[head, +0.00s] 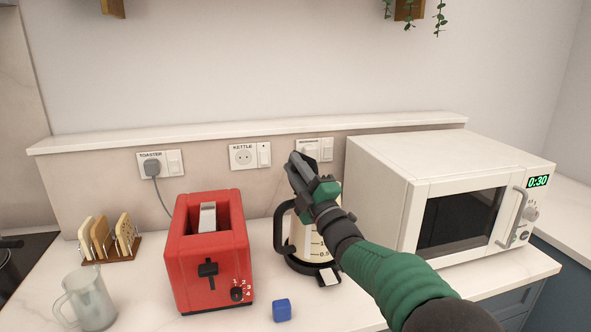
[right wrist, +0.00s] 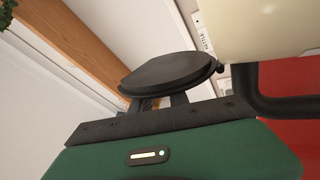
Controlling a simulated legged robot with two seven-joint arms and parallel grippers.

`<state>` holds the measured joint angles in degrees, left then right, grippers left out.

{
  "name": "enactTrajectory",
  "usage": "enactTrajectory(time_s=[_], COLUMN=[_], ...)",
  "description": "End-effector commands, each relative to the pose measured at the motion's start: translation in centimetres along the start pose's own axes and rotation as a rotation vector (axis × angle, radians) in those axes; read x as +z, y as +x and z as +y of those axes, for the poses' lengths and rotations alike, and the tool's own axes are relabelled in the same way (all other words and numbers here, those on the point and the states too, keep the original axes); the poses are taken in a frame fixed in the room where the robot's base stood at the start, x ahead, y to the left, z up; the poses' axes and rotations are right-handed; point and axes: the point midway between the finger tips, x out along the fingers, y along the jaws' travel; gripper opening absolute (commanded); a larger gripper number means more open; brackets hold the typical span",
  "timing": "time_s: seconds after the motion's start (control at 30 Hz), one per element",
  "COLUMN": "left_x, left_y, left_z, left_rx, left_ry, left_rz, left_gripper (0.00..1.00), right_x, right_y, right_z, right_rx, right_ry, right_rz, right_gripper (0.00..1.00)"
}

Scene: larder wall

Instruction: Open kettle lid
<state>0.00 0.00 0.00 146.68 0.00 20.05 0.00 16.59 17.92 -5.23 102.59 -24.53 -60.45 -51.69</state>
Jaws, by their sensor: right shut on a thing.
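The kettle (head: 316,243) stands on the counter, with a cream body, a black handle on its left and level marks; my right gripper and forearm hide its top. In the right wrist view the kettle's cream body (right wrist: 270,28) is at the upper right. Its round black lid (right wrist: 170,72) shows there in front of my gripper, its edge close to the kettle body. My right gripper (head: 298,168) is over the kettle's top, shut on the lid; its dark fingers (right wrist: 162,101) reach the lid's underside or edge. How far the lid is tilted is hard to tell. My left gripper is out of view.
A red toaster (head: 208,262) stands left of the kettle, with a blue cube (head: 281,310) in front. A white microwave (head: 386,190) is close on the right. A toast rack (head: 122,258) and a clear jug (head: 90,300) are at the left. A KETTLE socket (head: 243,157) is behind.

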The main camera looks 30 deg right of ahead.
Motion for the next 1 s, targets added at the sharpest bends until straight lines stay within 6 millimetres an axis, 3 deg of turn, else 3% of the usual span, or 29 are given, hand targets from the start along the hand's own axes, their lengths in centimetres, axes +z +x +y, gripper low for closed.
enactTrajectory(time_s=[0.03, 0.17, 0.43, 0.57, 0.67, 1.0], left_x=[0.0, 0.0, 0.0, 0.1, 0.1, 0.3], left_y=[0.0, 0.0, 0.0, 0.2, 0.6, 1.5], left_z=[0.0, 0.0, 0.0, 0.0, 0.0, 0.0], left_rx=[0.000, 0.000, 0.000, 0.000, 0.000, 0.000], left_ry=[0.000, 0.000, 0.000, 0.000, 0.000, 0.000], left_rz=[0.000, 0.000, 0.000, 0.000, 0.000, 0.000], left_gripper=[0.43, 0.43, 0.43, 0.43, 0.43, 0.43], right_x=[0.0, 0.0, 0.0, 0.0, 0.1, 0.2], right_y=[0.0, 0.0, -0.1, -1.1, -3.3, -13.1], right_z=[-0.1, -0.1, -0.1, -0.1, -0.2, -0.3], right_rx=[-0.001, -0.001, -0.001, 0.000, -0.001, -0.002], right_ry=[0.001, 0.001, 0.001, 0.000, 0.001, 0.000], right_rz=[0.000, 0.000, -0.001, 0.000, -0.001, -0.005], right_gripper=[0.25, 0.41, 0.41, 0.41, 0.41, 0.41])
